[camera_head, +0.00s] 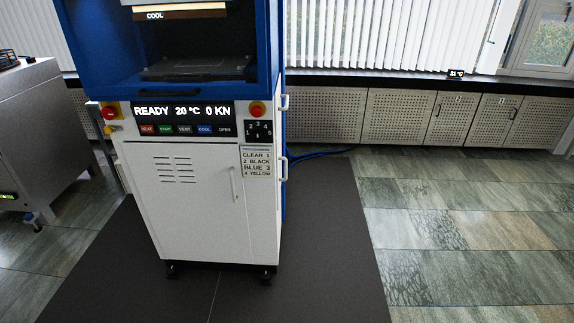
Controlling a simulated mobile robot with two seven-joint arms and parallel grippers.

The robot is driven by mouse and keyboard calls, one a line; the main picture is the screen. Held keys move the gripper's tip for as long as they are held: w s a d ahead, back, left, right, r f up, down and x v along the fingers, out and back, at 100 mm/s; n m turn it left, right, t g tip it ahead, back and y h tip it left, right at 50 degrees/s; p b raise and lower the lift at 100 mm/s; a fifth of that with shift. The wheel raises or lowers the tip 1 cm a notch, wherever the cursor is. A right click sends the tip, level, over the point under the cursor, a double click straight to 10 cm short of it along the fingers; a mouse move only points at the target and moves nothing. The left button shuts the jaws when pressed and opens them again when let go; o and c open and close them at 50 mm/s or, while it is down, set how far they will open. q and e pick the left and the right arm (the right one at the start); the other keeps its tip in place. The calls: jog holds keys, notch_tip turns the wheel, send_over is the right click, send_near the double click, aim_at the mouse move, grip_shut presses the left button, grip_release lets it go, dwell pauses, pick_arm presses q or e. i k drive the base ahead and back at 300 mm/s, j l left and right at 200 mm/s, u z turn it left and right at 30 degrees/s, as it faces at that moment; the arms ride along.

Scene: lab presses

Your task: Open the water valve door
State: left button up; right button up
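No door in view carries a readable water valve label, so I cannot tell which one it is. A blue and white press stands left of centre, with a closed white cabinet door (190,200) on its front. That door has slotted vents and a vertical handle (234,184) near its right edge. Along the back wall, low perforated cabinet doors (458,118) sit closed under the sill. Neither of my grippers is in view.
The press's control panel (185,119) reads READY, 20 °C, 0 KN, with red buttons at both ends. A grey machine (30,130) stands at the left. The tiled floor (470,220) at the right is clear.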

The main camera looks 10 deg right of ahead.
aim_at(284, 160)
jog(key=k+l+u, duration=0.1)
jog(key=l, duration=0.5)
jog(key=k+l, duration=0.1)
jog(key=l, duration=0.5)
jog(key=i+l, duration=0.35)
jog(key=i+l+u, duration=0.1)
jog(key=i+l, duration=0.2)
jog(key=l, duration=0.2)
jog(key=i+l, duration=0.3)
jog(key=i+l+u, duration=0.1)
jog(key=i+l, duration=0.25)
jog(key=l, duration=0.2)
jog(key=i+l, duration=0.3)
jog(key=l, duration=0.15)
jog(key=i+l+u, duration=0.1)
jog(key=i+l, duration=0.2)
jog(key=l, duration=0.2)
